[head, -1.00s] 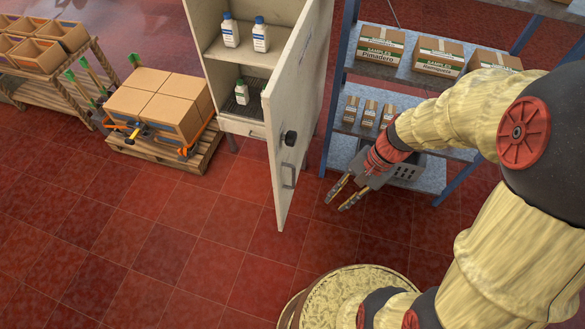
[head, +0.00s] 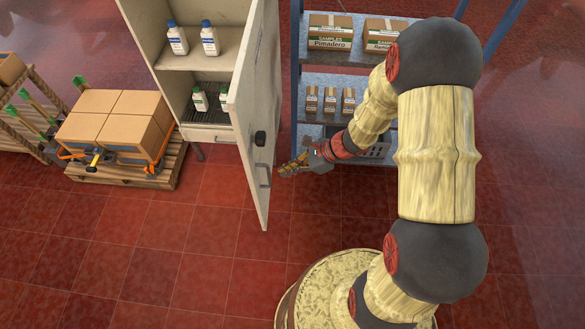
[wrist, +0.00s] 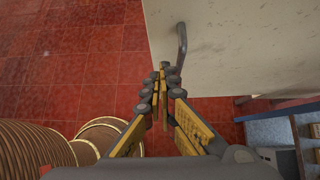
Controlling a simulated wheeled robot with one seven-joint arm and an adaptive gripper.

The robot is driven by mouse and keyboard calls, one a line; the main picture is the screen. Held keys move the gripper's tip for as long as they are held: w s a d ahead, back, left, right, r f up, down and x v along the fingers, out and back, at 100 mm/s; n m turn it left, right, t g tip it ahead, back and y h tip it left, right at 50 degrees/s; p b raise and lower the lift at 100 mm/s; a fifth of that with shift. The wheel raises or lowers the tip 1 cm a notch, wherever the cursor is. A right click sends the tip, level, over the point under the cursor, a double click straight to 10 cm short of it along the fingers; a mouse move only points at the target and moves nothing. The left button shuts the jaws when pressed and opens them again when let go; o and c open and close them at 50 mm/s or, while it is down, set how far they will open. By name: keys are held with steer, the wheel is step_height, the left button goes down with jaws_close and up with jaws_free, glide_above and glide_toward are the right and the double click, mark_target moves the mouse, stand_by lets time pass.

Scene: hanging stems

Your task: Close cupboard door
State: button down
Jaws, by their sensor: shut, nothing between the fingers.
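The cupboard door (head: 255,110) is pale and stands wide open, swung out toward my side on the cupboard's right. It has a dark round knob (head: 260,138) and a grey bar handle (head: 263,176) low on its outer face. The cupboard (head: 150,50) shows open shelves behind it. My gripper (head: 285,172) is just right of the door's lower part, near the handle. In the wrist view my gripper (wrist: 163,70) is shut and empty, with its tips close to the handle (wrist: 181,45) and the door panel (wrist: 240,45). Whether they touch it I cannot tell.
Bottles (head: 178,38) stand on the cupboard shelves. A blue-framed shelf rack (head: 297,100) with labelled boxes stands right of the door. A pallet (head: 125,175) with brown boxes is left of the cupboard. The red tiled floor (head: 130,250) in front is clear.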

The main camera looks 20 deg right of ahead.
mark_target(256, 181)
steer(key=shift+w+a+f, duration=0.4)
steer(key=shift+a+f, duration=0.2)
steer(key=shift+a, duration=0.6)
steer(key=shift+w+a+f, duration=0.35)
steer(key=shift+a+f, duration=0.2)
steer(key=shift+a, duration=0.6)
steer(key=shift+w+a+f, duration=0.4)
steer(key=shift+a+f, duration=0.2)
steer(key=shift+a, duration=0.6)
steer(key=shift+a+b, duration=0.15)
steer(key=shift+b, duration=0.15)
